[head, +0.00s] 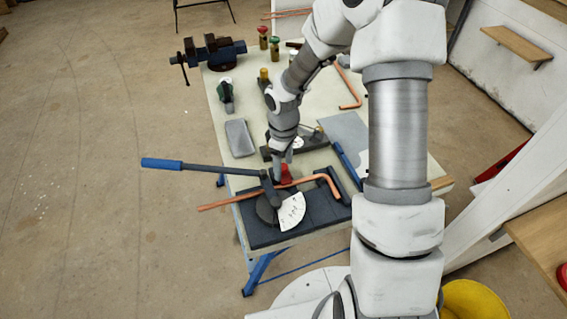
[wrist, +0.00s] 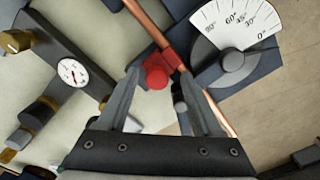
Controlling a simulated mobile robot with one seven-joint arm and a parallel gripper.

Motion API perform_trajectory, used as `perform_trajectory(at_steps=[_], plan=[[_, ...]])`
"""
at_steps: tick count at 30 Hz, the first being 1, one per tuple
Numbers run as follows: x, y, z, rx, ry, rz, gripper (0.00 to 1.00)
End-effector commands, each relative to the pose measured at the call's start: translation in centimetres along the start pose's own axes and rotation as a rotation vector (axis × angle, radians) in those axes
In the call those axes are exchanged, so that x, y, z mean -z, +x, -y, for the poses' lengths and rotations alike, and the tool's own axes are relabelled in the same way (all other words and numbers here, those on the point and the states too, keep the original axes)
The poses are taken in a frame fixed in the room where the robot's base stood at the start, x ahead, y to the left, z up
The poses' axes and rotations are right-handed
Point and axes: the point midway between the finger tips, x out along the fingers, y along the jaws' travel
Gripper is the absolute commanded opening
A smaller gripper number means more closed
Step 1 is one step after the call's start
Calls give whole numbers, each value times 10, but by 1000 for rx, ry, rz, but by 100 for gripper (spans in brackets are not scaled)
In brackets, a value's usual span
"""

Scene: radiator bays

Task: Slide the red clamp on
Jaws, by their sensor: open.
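The red clamp (wrist: 158,72) sits against the copper pipe (wrist: 150,22) in the wrist view, with its round knob facing the camera. In the head view the clamp (head: 286,174) shows as a small red piece beside the pipe (head: 240,196) on the bender. My gripper (wrist: 162,80) is open, with one finger on each side of the clamp's knob. Whether the fingers touch it I cannot tell. In the head view my gripper (head: 278,168) is above the bender, and its fingertips are partly hidden.
The pipe bender (head: 265,230) has a white angle scale (head: 291,212) and a long blue-handled lever (head: 162,164) sticking out left. A gauge block (wrist: 72,72) is left in the wrist view. A vise (head: 212,52) and a grey tray (head: 239,138) are on the table.

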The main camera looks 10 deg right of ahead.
Motion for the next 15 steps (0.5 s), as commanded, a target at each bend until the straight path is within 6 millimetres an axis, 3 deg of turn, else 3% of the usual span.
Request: perform_trajectory(at_steps=[5, 8, 15], plan=[[0, -6, -1, -2, 1, -2, 67], [1, -19, -2, -4, 1, -3, 67], [1, -74, -2, -7, 2, -4, 67]])
